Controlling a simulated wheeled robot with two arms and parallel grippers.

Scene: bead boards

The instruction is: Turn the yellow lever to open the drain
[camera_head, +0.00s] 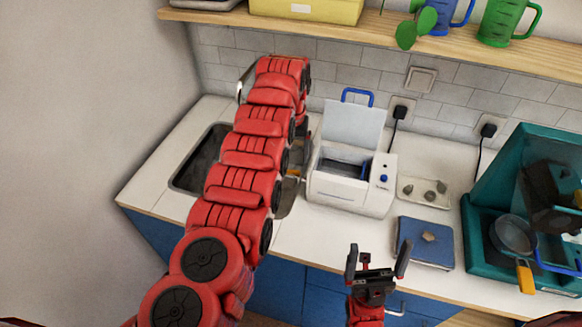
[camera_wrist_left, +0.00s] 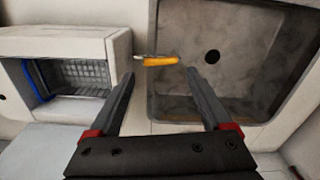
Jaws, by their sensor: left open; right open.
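The yellow lever (camera_wrist_left: 161,61) lies at the edge between the sink and the white machine in the left wrist view. A small bit of it shows beside my red arm in the head view (camera_head: 293,172). My left gripper (camera_wrist_left: 161,76) is open, with its two fingers apart and the lever beyond and between their tips, not gripped. My left arm hides part of the sink and the left gripper in the head view. My right gripper (camera_head: 377,250) is open and empty near the counter's front.
The white machine (camera_head: 345,185) with its lid raised stands right of my left arm. A tray of stones (camera_head: 423,192), a blue board (camera_head: 425,243) and a teal rack (camera_head: 478,240) are further right. A wooden shelf (camera_head: 400,38) runs above.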

